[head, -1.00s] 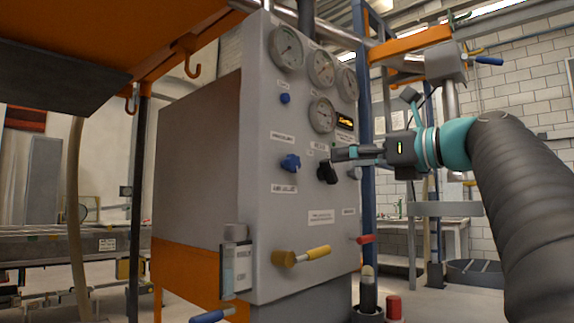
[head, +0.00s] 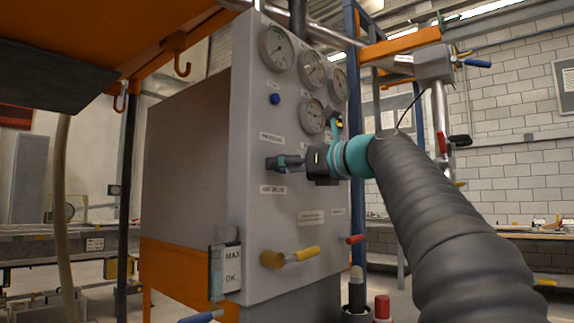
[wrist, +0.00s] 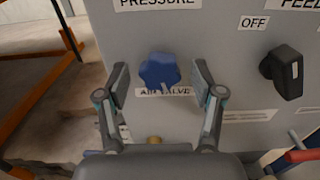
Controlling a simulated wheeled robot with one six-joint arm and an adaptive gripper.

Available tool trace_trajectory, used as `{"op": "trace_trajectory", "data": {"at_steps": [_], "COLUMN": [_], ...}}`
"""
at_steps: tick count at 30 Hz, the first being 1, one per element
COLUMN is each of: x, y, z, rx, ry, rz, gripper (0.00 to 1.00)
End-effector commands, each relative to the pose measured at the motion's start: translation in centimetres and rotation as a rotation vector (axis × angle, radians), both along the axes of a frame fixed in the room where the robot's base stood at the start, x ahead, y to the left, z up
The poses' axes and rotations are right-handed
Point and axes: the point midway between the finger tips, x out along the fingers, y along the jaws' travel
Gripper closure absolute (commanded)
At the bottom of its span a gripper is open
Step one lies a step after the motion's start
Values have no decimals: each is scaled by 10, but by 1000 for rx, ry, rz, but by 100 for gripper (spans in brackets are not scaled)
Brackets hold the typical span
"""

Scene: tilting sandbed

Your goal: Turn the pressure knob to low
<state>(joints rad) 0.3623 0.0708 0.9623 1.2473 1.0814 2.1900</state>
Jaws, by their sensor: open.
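The blue star-shaped knob (wrist: 159,71) sits on the grey panel (wrist: 230,70) in the wrist view. The label above it reads "PRESSURE"; the one below, partly covered by the knob, reads "AIR VALVE". My gripper (wrist: 161,82) is open, one finger to the left and one to the right of the knob, with gaps on both sides. I cannot tell how far the fingertips reach past its front. In the head view my gripper (head: 277,163) is at the panel and mostly hides this knob.
A black knob (wrist: 284,70) with an "OFF" label is close on the right. Gauges (head: 277,48) and a small blue button (head: 274,99) are above. Yellow (head: 300,254) and red (head: 355,239) handles stick out below.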

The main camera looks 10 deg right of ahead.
Motion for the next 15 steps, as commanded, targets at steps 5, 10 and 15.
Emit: {"op": "trace_trajectory", "data": {"at_steps": [5, 10, 15], "x": [1, 1, 1], "y": [1, 0, 0], "z": [0, 0, 0], "rx": [0, 0, 0], "ry": [0, 0, 0], "rz": [-1, -1, -1], "gripper": [33, 50, 92]}}
